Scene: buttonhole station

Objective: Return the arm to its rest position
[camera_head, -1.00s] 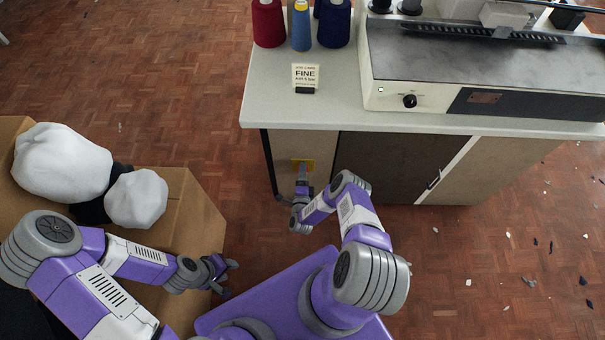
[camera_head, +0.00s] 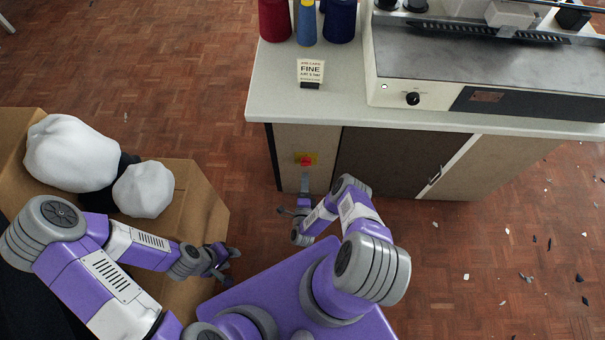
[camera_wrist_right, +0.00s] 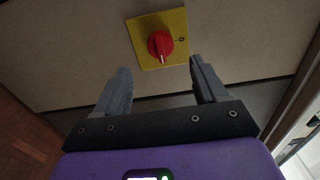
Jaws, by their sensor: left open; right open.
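My right gripper (camera_head: 297,200) is in front of the cabinet, low beside the worktop. It is open and empty. In the right wrist view its two fingers (camera_wrist_right: 160,84) stand wide apart. A red rotary switch (camera_wrist_right: 160,44) on a yellow plate (camera_wrist_right: 178,20) lies beyond the fingertips, apart from them. The switch also shows in the head view (camera_head: 306,161), just above the gripper. My left gripper (camera_head: 224,264) is open and empty, beside the cardboard box at the left.
The worktop (camera_head: 275,95) carries thread cones (camera_head: 340,20), a small "FINE" sign (camera_head: 310,71) and a grey-topped machine (camera_head: 460,60). The machine's small lamp looks white. A cardboard box (camera_head: 205,190) holds white rounded bundles (camera_head: 72,153). Floor at the right has scattered scraps.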

